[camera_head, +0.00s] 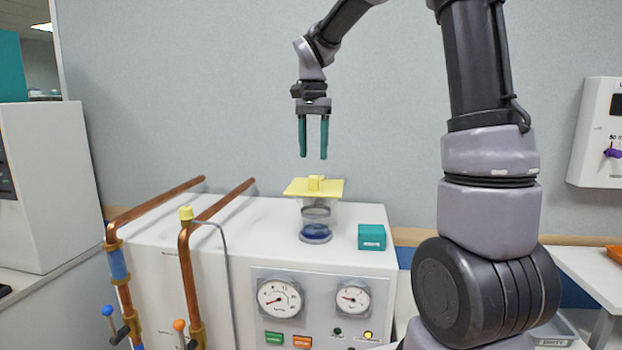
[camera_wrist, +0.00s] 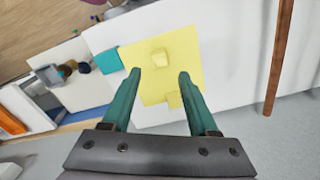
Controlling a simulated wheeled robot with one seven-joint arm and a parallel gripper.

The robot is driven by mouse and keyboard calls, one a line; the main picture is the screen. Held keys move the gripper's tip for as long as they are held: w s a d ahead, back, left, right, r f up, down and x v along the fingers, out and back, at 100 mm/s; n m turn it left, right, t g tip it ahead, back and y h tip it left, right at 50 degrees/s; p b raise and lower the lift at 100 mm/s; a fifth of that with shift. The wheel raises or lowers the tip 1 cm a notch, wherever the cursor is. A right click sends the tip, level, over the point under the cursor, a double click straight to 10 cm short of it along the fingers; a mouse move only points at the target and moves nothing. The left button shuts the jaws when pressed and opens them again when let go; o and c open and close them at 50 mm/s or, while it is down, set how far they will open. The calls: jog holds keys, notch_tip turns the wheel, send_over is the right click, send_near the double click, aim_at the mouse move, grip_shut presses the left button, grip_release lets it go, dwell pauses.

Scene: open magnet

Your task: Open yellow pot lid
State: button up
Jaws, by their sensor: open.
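The pot (camera_head: 316,218) is a clear vessel with a dark blue base, standing on top of the white machine. Its flat square yellow lid (camera_head: 298,187) with a small raised knob (camera_head: 316,183) lies on top of it. In the wrist view the lid (camera_wrist: 187,50) and its knob (camera_wrist: 160,58) show beyond the fingertips, and the lid hides the pot. My gripper (camera_head: 313,156) is open and empty, pointing down above the lid with a clear gap. In the wrist view my gripper (camera_wrist: 159,74) has its two green fingers apart on either side of the picture's middle.
The white machine (camera_head: 255,222) carries a small teal box (camera_head: 371,237) right of the pot. A grey wall (camera_head: 230,100) stands behind.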

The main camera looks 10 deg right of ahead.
aim_at(313, 176)
notch_tip(313, 176, down, 8)
jog(key=shift+r, duration=0.1)
jog(key=shift+c, duration=0.3)
grip_shut()
dwell(1.3)
